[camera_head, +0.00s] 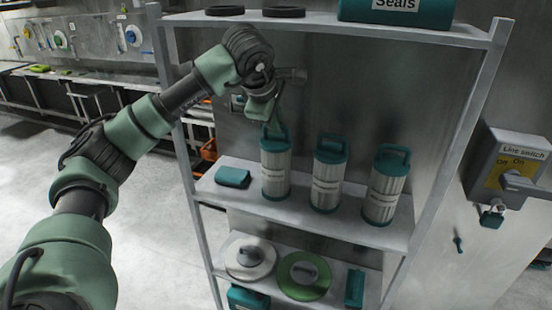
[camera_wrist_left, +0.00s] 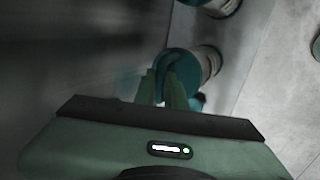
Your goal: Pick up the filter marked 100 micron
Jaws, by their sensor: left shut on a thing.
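Three white filters with teal caps and handles stand upright in a row on the middle shelf. They are the left filter (camera_head: 276,168), the middle filter (camera_head: 327,175) and the right filter (camera_head: 384,186). Their labels are too small to read here. My left gripper (camera_head: 274,126) is above the left filter, fingers down, shut on its teal handle. In the left wrist view the fingers (camera_wrist_left: 172,90) meet at the teal cap of this filter (camera_wrist_left: 208,62). The filter appears to stand on the shelf. My right gripper is not in view.
The shelf board (camera_head: 300,205) also holds a small teal box (camera_head: 232,177) left of the filters. Below are a white disc (camera_head: 250,257), a green disc (camera_head: 303,276) and a teal block (camera_head: 355,288). The top shelf has black rings (camera_head: 283,12) and a Seals box (camera_head: 397,10). A shelf post (camera_head: 183,150) stands left.

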